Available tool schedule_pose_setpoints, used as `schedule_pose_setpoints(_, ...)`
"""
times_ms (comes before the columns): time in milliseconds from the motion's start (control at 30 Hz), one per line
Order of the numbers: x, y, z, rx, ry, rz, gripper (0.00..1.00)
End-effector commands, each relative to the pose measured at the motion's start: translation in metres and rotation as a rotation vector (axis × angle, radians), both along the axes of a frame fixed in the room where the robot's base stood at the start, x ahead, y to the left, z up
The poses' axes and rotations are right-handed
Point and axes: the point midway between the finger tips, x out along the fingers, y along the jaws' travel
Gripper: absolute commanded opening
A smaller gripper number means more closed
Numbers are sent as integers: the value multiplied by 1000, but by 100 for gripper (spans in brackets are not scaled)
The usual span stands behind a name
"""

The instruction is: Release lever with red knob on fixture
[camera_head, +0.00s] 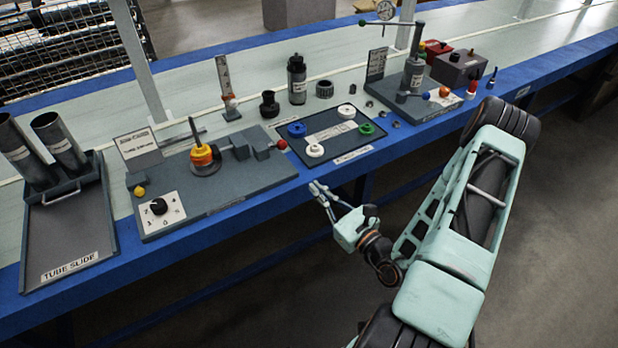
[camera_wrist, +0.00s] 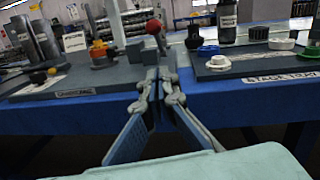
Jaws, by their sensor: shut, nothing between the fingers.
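The fixture (camera_head: 215,180) is a dark grey plate on the bench with an orange and yellow clamp part (camera_head: 204,160) near its middle. A red knob (camera_head: 282,145) sits at the fixture's right end, beside grey blocks. The red knob also shows in the wrist view (camera_wrist: 153,27), just above and beyond my fingertips. The lever's rod is mostly hidden in both views. My gripper (camera_head: 318,188) is shut and empty, in front of the bench's blue edge, apart from the knob and to its lower right in the head view. Its fingertips (camera_wrist: 160,73) meet in the wrist view.
A dark tray (camera_head: 340,153) with white, blue and green rings lies right of the fixture. A black dial (camera_head: 158,206) and a yellow knob (camera_head: 139,191) are at the fixture's left. A tube slide (camera_head: 70,235) stands far left, and another fixture (camera_head: 412,98) stands right. The floor before the bench is clear.

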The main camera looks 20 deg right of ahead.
Motion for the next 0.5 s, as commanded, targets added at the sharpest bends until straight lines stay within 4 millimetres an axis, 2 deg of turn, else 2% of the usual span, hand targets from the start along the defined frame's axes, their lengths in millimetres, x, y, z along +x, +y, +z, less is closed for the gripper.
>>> schedule_pose_setpoints(400,80,32,2,-1,-3,4,0)
schedule_pose_setpoints(500,91,36,16,-3,-4,2,0)
